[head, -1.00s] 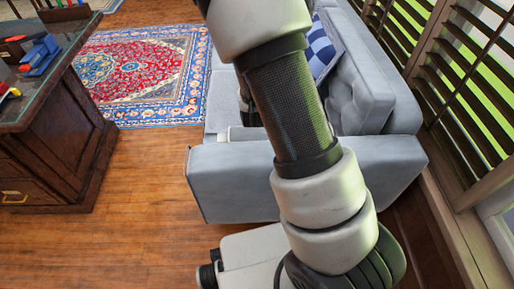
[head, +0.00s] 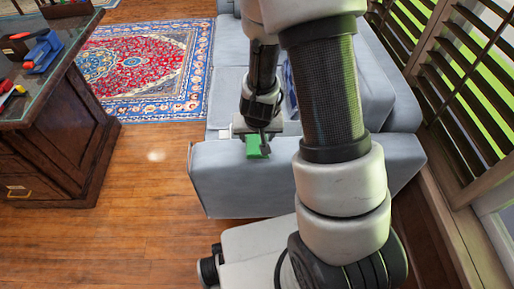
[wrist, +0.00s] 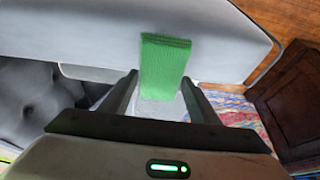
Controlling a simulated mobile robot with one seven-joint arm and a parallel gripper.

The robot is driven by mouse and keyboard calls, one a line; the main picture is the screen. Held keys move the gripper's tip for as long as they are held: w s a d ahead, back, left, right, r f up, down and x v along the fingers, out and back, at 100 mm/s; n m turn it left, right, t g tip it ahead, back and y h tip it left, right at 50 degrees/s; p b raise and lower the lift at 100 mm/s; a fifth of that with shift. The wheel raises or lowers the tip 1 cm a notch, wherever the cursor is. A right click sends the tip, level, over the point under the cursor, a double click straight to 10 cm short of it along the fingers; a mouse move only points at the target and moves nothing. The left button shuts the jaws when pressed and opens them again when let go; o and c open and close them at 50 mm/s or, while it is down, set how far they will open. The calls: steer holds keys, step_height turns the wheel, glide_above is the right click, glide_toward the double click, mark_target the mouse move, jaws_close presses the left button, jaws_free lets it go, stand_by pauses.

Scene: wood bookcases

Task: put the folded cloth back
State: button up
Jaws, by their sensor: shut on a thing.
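The folded cloth (head: 254,149) is a small bright green piece, partly hidden by my gripper. My gripper (head: 258,134) is shut on it and holds it at the near arm of the grey sofa (head: 235,185). In the wrist view the cloth (wrist: 165,60) shows a ribbed weave and sticks out between the two dark fingers (wrist: 160,96). The sofa arm lies behind it there. I cannot tell whether the cloth touches the sofa.
A dark wood desk (head: 70,140) with a glass top and tools stands at the left. A red and blue rug (head: 150,70) lies beyond. Wood floor (head: 140,220) between desk and sofa is clear. Slatted shutters (head: 450,80) line the right.

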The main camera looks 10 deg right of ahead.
step_height(320, 180, down, 4)
steer(key=shift+f+b, duration=0.15)
steer(key=shift+b, duration=0.75)
steer(key=o, duration=0.9)
steer(key=p+v, duration=0.5)
steer(key=v, duration=0.7)
step_height(320, 180, up, 10)
steer(key=y, duration=0.2)
glide_above(257, 142)
steer(key=s+a, duration=0.4)
steer(key=s+d+r, duration=0.1)
steer(key=s+r, duration=0.3)
steer(key=r, duration=0.2)
steer(key=s+d+r+n, duration=0.1)
steer(key=s+d+r, duration=0.1)
steer(key=s+r, duration=0.3)
steer(key=s+d+r+n+t+h, duration=0.1)
steer(key=s+r, duration=0.3)
steer(key=r, duration=0.2)
steer(key=shift+s+d+r, duration=0.2)
steer(key=shift+r, duration=0.15)
